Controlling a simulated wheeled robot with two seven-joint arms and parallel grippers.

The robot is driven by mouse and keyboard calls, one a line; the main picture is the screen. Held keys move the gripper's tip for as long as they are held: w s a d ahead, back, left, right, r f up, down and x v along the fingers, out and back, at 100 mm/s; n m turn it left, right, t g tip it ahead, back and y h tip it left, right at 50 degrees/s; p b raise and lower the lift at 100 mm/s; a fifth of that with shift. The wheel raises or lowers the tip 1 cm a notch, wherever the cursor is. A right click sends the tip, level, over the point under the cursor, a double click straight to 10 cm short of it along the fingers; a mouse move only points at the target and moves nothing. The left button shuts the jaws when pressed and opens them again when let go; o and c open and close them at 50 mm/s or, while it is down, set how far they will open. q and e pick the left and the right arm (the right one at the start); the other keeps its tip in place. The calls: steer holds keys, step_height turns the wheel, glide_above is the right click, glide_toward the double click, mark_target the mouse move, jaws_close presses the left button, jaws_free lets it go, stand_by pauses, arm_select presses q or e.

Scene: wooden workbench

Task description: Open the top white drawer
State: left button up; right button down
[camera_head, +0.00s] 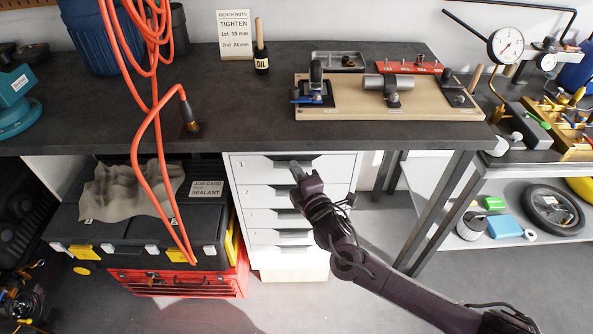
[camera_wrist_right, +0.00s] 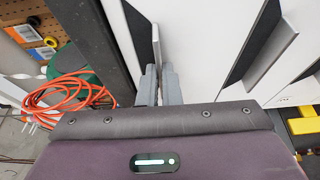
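The white drawer unit (camera_head: 345,174) stands under the workbench with several stacked drawers. Its top white drawer (camera_head: 240,163) looks closed and has a dark recess with a white handle lip. My right gripper (camera_head: 296,168) is at this top handle in the head view and covers part of it. In the right wrist view, the two grey fingers (camera_wrist_right: 160,82) are close together, one on each side of the thin white handle lip (camera_wrist_right: 156,42), and appear shut on it. My left gripper is not in view.
The workbench edge (camera_head: 400,133) overhangs just above the drawers. A black toolbox (camera_head: 140,232) on a red one (camera_head: 190,284) stands left of the unit. An orange hose (camera_head: 146,150) hangs there. A table leg (camera_head: 440,205) is at the right. The floor in front is clear.

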steer(key=s+p, duration=1.3)
steer(key=s, duration=2.7)
steer(key=c, duration=1.6)
jaws_free()
